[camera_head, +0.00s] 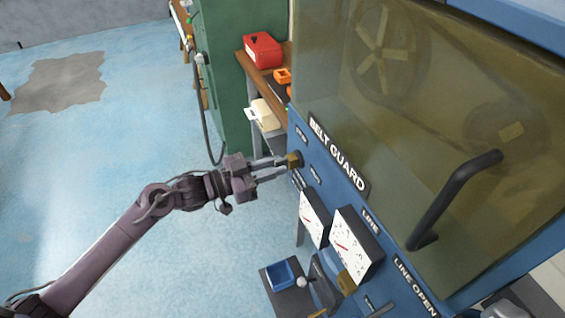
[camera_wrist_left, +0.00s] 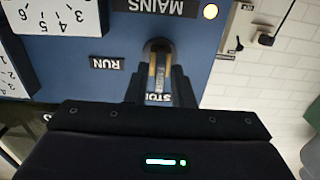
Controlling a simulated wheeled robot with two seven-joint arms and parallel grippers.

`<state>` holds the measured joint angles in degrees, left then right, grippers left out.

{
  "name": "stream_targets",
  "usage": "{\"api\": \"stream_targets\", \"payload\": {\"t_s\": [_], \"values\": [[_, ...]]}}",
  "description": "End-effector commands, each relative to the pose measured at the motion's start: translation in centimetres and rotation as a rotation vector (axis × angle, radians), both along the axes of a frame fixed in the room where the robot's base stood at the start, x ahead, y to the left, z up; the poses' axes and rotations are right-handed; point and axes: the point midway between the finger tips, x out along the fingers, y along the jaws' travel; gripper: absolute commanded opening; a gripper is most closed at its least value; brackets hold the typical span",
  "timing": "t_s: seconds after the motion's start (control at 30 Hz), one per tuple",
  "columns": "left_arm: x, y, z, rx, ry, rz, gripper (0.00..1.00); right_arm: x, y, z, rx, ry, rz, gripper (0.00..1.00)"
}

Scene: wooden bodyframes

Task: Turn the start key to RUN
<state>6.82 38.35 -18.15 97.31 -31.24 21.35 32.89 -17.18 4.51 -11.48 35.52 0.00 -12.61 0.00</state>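The start key (camera_wrist_left: 158,72), a brass piece in a round dark socket, is on the blue machine panel. It also shows in the head view as a small brass block (camera_head: 294,160). My left gripper (camera_head: 284,167) reaches the panel from the left, its two fingers apart, with the key at their tips. In the left wrist view the fingers (camera_wrist_left: 158,88) stand on both sides of the key; I cannot tell whether they press on it. A RUN label (camera_wrist_left: 105,63) is left of the key, and a partly covered STOP label (camera_wrist_left: 172,98) is below it. My right gripper is out of view.
White gauges (camera_head: 352,245) stand out from the panel. A yellowish belt guard (camera_head: 420,120) with a black handle (camera_head: 452,195) is above. The floor (camera_head: 130,170) on the left is clear.

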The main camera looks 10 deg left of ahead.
Motion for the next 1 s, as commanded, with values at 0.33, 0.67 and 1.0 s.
{"api": "stream_targets", "payload": {"t_s": [0.33,0.67,1.0], "values": [[0.0,0.0,0.0,0.002,-0.005,0.000,0.00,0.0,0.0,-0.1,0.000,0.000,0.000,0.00],[0.0,0.0,-0.2,0.091,-0.136,-0.001,0.00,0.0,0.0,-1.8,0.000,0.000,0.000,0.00],[0.0,0.0,-0.2,0.188,-0.281,-0.001,0.00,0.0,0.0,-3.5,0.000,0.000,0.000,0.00]]}}
